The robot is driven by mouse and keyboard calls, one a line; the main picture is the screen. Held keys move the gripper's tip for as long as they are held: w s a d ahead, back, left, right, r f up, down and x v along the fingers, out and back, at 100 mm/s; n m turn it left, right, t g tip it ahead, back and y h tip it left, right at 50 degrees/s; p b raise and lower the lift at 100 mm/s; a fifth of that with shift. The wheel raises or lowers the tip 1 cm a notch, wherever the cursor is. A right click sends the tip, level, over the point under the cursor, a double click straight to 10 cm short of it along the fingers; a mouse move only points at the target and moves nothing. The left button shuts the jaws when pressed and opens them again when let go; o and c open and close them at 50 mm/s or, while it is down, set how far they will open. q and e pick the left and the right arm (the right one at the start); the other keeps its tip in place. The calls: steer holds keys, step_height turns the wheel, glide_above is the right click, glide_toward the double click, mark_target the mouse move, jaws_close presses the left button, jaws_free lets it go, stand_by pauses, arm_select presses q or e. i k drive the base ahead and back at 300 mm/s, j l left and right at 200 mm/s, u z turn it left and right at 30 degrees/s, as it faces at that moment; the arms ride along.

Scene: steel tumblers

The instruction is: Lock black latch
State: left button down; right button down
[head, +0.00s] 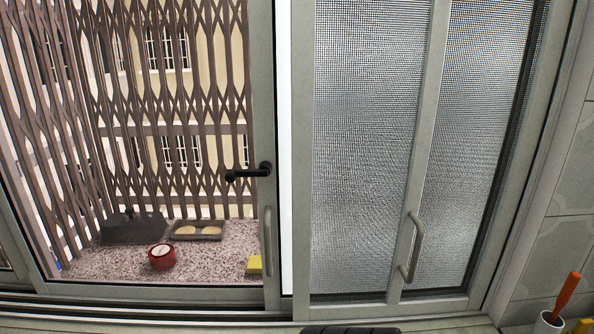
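The black latch (247,173) is on the grey frame of the left sliding window panel in the head view. Its lever lies about level and points left from its mount at the frame. Nothing touches the latch. Neither of my grippers can be made out. A dark shape (350,329) shows at the bottom middle edge, and I cannot tell what it is.
A vertical pull handle (267,240) is below the latch, and another handle (412,247) is on the mesh panel. Behind the glass are a red round tin (161,257), a tray (197,230) and a yellow object (254,265). A pot with an orange handle (566,291) stands lower right.

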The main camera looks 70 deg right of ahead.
mark_target(265, 168)
steer(key=z, duration=0.45)
steer(key=l+z, duration=0.1)
steer(key=z, duration=1.3)
steer(key=i+l, duration=0.05)
steer(key=i, duration=0.05)
